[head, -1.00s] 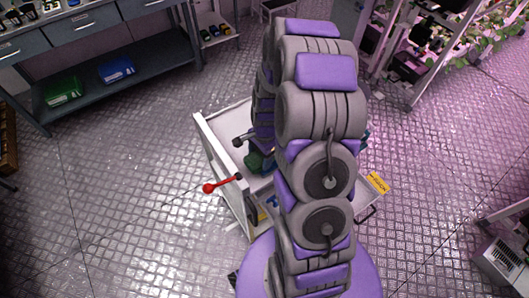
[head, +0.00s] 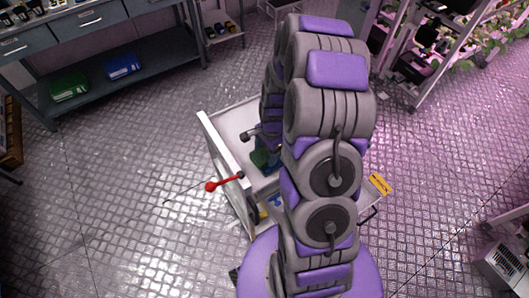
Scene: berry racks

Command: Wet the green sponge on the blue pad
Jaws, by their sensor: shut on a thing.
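My arm rises through the middle of the head view and hides much of the white cart (head: 222,150) behind it. My gripper (head: 267,148) is low over the cart's tray, mostly hidden by the arm. The green sponge (head: 261,158) shows as a small dark green patch at the gripper, left of the arm, and the gripper is shut on it. A little dark blue shows beside the green, but I cannot tell whether it is the blue pad. Whether the sponge touches the pad is hidden.
A lever with a red knob (head: 211,186) sticks out from the cart's left side. A yellow label (head: 380,184) is at its right. A grey workbench (head: 100,80) with a green box (head: 69,88) and a blue box (head: 122,67) stands at upper left. The floor at left is clear.

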